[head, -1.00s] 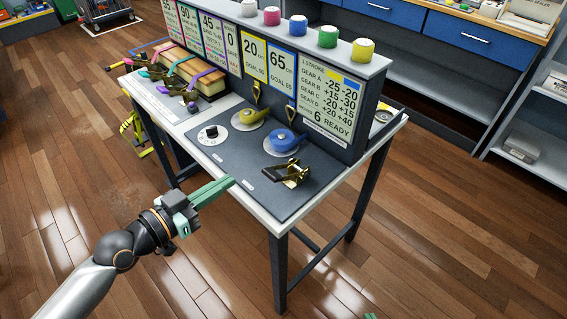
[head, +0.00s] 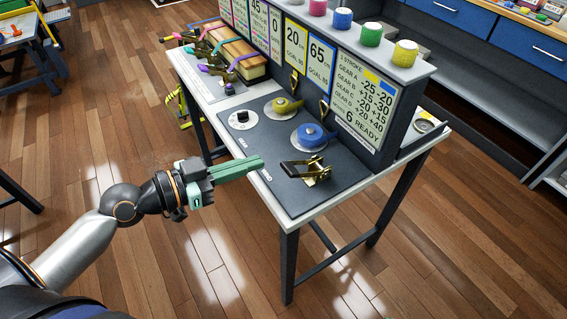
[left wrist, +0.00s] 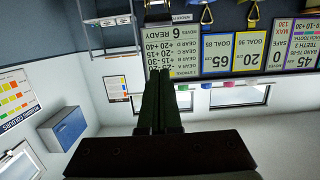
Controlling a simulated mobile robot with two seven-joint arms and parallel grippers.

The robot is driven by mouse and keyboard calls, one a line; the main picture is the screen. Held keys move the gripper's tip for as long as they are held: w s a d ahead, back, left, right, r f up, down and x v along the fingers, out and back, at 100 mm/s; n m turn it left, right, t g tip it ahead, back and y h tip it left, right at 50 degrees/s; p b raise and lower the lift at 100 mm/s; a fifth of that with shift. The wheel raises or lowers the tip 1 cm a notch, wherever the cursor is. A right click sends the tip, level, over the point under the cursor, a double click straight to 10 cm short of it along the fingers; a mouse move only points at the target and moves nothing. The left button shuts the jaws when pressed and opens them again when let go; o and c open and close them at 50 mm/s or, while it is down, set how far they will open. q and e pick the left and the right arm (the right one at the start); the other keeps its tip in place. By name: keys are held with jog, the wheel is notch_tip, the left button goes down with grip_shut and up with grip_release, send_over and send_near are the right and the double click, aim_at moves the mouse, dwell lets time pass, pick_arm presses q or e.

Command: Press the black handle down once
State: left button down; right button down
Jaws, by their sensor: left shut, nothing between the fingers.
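The black handle (head: 298,163) belongs to a brass ratchet (head: 316,175) on the dark plate (head: 290,198) at the table's near right end. My left gripper (head: 262,160) is shut and empty. In the head view its green fingertips point right, a short gap left of the handle and over the table's near edge. In the left wrist view the closed fingers (left wrist: 160,76) point at the board (left wrist: 178,48), which appears upside down. I cannot make out the handle clearly there. My right gripper is not in view.
A blue spool (head: 310,136), a yellow spool (head: 284,105) and a black knob (head: 243,117) sit behind the ratchet. The upright board (head: 365,95) with a "6 READY" sign stands along the table's far side. The floor in front of the table is clear.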

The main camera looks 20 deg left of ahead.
pick_arm(q)
jog(key=shift+w, duration=0.15)
jog(key=p, duration=0.3)
send_over(286, 170)
jog(key=w, duration=0.1)
jog(key=shift+w+d+f, duration=0.15)
jog(key=shift+d+f, duration=0.3)
jog(key=shift+f, duration=0.25)
jog(key=f, duration=0.1)
jog(key=s+f, duration=0.1)
jog(key=a+f, duration=0.1)
jog(key=shift+s+f+b, duration=0.15)
jog(key=shift+b, duration=0.15)
jog(key=shift+s+a+f, duration=0.1)
jog(key=shift+s+f, duration=0.05)
jog(key=shift+f, duration=0.15)
